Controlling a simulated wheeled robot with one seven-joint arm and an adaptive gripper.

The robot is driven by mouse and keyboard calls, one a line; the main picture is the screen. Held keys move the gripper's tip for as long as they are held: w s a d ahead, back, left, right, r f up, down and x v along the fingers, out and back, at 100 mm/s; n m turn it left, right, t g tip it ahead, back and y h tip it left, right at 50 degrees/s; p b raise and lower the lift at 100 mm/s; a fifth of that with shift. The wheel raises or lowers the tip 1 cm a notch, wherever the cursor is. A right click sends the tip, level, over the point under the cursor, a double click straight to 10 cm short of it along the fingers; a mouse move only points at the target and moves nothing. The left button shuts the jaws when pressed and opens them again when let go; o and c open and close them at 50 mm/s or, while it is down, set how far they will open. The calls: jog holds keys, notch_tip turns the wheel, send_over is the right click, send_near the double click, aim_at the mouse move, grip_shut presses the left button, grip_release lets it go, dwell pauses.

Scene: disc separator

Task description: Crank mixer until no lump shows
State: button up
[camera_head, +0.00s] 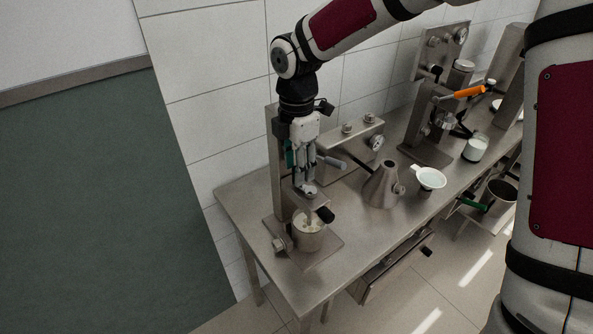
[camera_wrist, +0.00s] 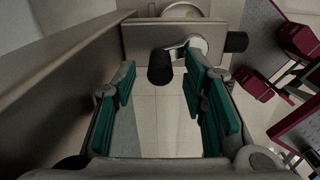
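The mixer stands at the left end of the metal bench in the head view, with a grey upright (camera_head: 276,160) and a metal cup (camera_head: 309,240) under its head. Pale contents with an uneven, lumpy-looking surface show in the cup. A black knob (camera_head: 325,214) sticks out just above the cup. My gripper (camera_head: 306,186) points down over the mixer head. In the wrist view my gripper (camera_wrist: 160,85) has its green pads wide apart. A black crank knob (camera_wrist: 160,67) shows in the gap beyond them, with no visible contact. The cup's pale contents (camera_wrist: 186,10) are partly cut off.
A conical metal flask (camera_head: 383,186), a white strainer (camera_head: 431,178) and a glass of pale liquid (camera_head: 475,148) stand to the right. A lever press with an orange handle (camera_head: 468,92) is farther back. The mixer's upright wall (camera_wrist: 65,75) runs close along my gripper's left side.

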notch_tip(320, 180, up, 10)
dwell(0.4)
jog(key=shift+w+d, duration=0.1)
jog(key=shift+d, duration=0.05)
